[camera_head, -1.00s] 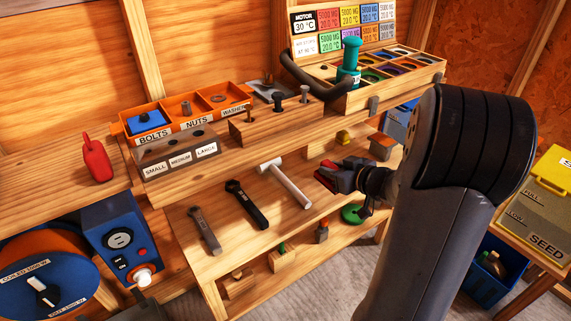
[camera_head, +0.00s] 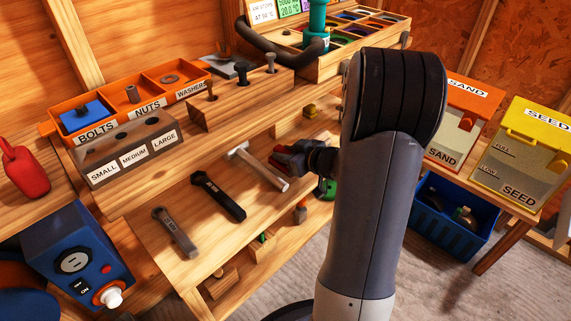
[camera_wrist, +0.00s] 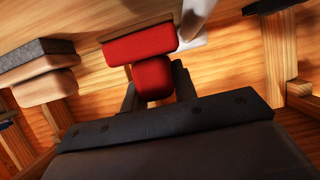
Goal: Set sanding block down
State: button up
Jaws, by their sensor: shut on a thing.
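The wider red part lies beyond the fingertips. In the head view the sanding block (camera_head: 283,147) shows only as a small red patch beside a hammer (camera_head: 262,167). Whether it touches the wood behind is not clear.
A wood-and-grey block (camera_wrist: 40,75) is at the wrist view's left. A pale handle (camera_wrist: 196,18) lies close to the red block. Two dark tools (camera_head: 215,196) (camera_head: 174,232) lie left of the hammer. A blue crate (camera_head: 455,215) stands on the floor at the right.

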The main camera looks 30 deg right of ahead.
jog(key=shift+f+b, duration=0.3)
jog(key=shift+f, duration=0.85)
jog(key=shift+f, duration=0.15)
jog(key=o, duration=1)
jog(key=shift+s+d+r, duration=0.1)
jog(key=shift+s+r, duration=0.15)
jog(key=shift+r, duration=0.1)
jog(key=shift+p+v, duration=2.55)
jog(key=shift+v, duration=3.15)
